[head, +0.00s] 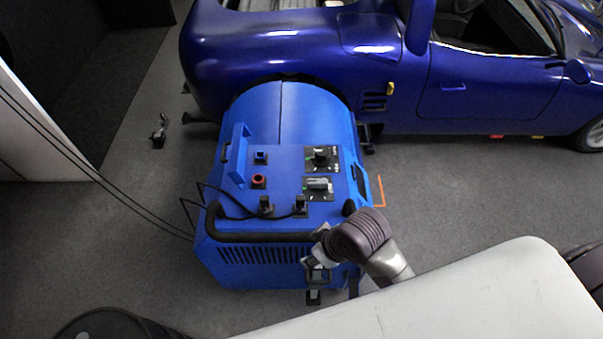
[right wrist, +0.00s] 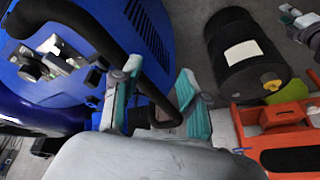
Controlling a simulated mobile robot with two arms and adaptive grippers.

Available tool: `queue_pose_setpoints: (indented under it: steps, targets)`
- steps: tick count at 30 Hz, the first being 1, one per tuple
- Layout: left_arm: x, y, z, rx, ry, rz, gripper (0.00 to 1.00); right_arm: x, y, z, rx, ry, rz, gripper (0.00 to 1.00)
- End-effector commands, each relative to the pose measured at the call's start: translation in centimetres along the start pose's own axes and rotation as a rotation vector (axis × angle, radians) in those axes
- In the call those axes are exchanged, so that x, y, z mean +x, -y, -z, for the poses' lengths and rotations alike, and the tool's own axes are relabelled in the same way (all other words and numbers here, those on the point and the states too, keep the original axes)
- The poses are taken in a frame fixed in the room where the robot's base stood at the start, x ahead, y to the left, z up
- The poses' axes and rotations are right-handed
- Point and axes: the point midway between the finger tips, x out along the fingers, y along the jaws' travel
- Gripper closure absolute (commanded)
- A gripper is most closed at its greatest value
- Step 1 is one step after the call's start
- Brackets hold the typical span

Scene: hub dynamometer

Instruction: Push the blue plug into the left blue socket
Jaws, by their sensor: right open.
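A blue-rimmed socket (head: 261,158) sits on the panel's left, above a red-ringed socket (head: 259,181). Two dark plugs, a left one (head: 265,206) and a right one (head: 300,205), stand at the panel's lower edge with black cables; I cannot tell which is blue. My right gripper (head: 315,284) is at the machine's front right corner, below the panel. In the right wrist view its teal-padded fingers (right wrist: 157,104) are apart, with a black rail showing between them. I see no plug between them.
A black rail (head: 262,237) runs along the machine's front edge. Two dials, an upper (head: 322,157) and a lower (head: 318,188), sit right on the panel. A purple car (head: 480,90) stands behind. A black drum (right wrist: 245,55) and an orange object (right wrist: 285,135) show in the wrist view.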

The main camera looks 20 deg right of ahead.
Motion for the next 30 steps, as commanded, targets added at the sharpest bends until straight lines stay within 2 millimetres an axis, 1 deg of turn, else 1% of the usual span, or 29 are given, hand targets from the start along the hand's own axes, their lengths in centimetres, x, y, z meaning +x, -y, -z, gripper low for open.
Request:
queue_pose_setpoints:
  steps: [1,5,8,11,13,14,17,20,21,24,27,30]
  targets:
    - [-0.3,0.1,0.0,0.000,0.000,0.001,0.63,-0.1,0.3,1.5,-0.055,-0.006,0.017,0.56]
    - [-0.3,0.0,0.1,-0.001,-0.001,0.000,0.63,1.0,1.3,4.0,-0.194,0.001,0.070,0.56]
    - [-0.3,-0.3,0.4,-0.002,-0.006,-0.003,0.63,2.0,1.7,5.8,-0.300,0.016,0.101,0.56]
    - [-0.3,-0.8,1.0,-0.003,-0.016,-0.009,0.63,3.1,1.5,7.4,-0.406,0.043,0.125,0.56]
    - [-0.3,-1.1,1.4,-0.003,-0.021,-0.013,0.63,3.8,0.8,8.6,-0.487,0.073,0.135,0.56]
    - [-0.3,-1.2,1.4,-0.003,-0.023,-0.014,0.63,4.1,0.3,9.2,-0.523,0.089,0.137,0.56]
    - [-0.3,-1.3,1.4,-0.001,-0.022,-0.016,0.63,4.8,-1.9,10.7,-0.625,0.153,0.139,0.56]
    - [-0.3,-1.2,1.3,-0.001,-0.020,-0.015,0.63,5.0,-4.8,12.1,-0.691,0.214,0.129,0.56]
    - [-0.3,-1.2,1.3,0.000,-0.020,-0.014,0.63,4.9,-6.1,12.6,-0.711,0.237,0.124,0.56]
    - [-0.3,-1.0,1.2,0.000,-0.018,-0.012,0.63,4.5,-9.0,13.6,-0.737,0.285,0.109,0.56]
    - [-0.3,-0.9,1.1,0.001,-0.017,-0.011,0.63,4.1,-10.8,14.1,-0.747,0.312,0.102,0.56]
    - [-0.1,-0.8,1.0,0.001,-0.016,-0.010,0.63,4.0,-11.5,14.3,-0.750,0.322,0.100,0.56]
